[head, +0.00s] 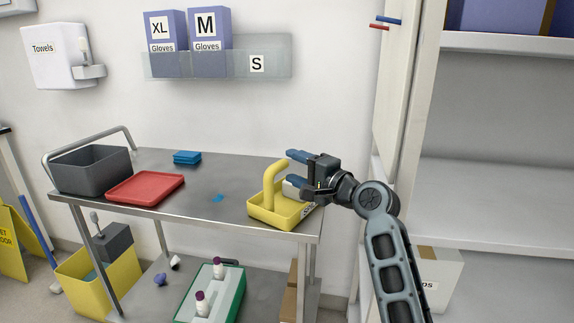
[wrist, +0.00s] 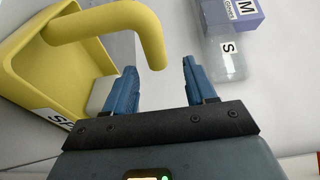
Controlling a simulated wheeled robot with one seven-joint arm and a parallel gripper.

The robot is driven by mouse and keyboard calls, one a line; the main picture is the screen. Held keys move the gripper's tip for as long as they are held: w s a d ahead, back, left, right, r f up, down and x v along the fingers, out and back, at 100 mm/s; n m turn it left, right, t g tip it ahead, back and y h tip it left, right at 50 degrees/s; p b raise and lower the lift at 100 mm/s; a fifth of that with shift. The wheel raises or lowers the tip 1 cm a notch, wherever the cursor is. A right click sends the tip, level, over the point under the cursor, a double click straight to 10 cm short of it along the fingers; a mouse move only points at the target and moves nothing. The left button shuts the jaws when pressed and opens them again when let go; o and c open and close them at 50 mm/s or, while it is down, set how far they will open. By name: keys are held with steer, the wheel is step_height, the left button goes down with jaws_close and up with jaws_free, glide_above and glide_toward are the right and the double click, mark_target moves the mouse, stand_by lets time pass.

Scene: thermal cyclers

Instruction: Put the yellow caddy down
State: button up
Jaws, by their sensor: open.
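The yellow caddy (head: 282,217) rests upright on the right end of the steel cart's top in the head view. It has a tall curved handle and a white label on its side. In the wrist view the caddy (wrist: 32,70) fills the upper left, and its handle end hangs between my fingers' line of sight. My gripper (head: 298,170) is at the caddy's right, near the handle's height. In the wrist view my gripper (wrist: 158,85) is open, with its two blue fingers apart and nothing clasped between them. Whether a finger touches the handle I cannot tell.
The cart top (head: 225,180) also carries a grey bin (head: 92,172), a red tray (head: 145,189) and blue cloths (head: 187,157). Its middle is mostly clear. A shelf unit (head: 490,200) stands at the right. Glove boxes (head: 210,42) hang on the wall above.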

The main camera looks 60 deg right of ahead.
steer(key=v, duration=0.8)
steer(key=s+a+f+n+g, duration=0.1)
steer(key=s+a+f+n, duration=0.2)
steer(key=a+f, duration=0.5)
steer(key=s+a+f+n+g, duration=0.2)
steer(key=s+a+f+n, duration=0.1)
steer(key=a+f, duration=0.55)
steer(key=s+a+r+n+y, duration=0.3)
steer(key=s+a+n+y, duration=0.2)
steer(key=s+a+n, duration=1)
steer(key=s, duration=0.2)
steer(key=shift+s+a, duration=0.3)
steer(key=shift+a, duration=0.1)
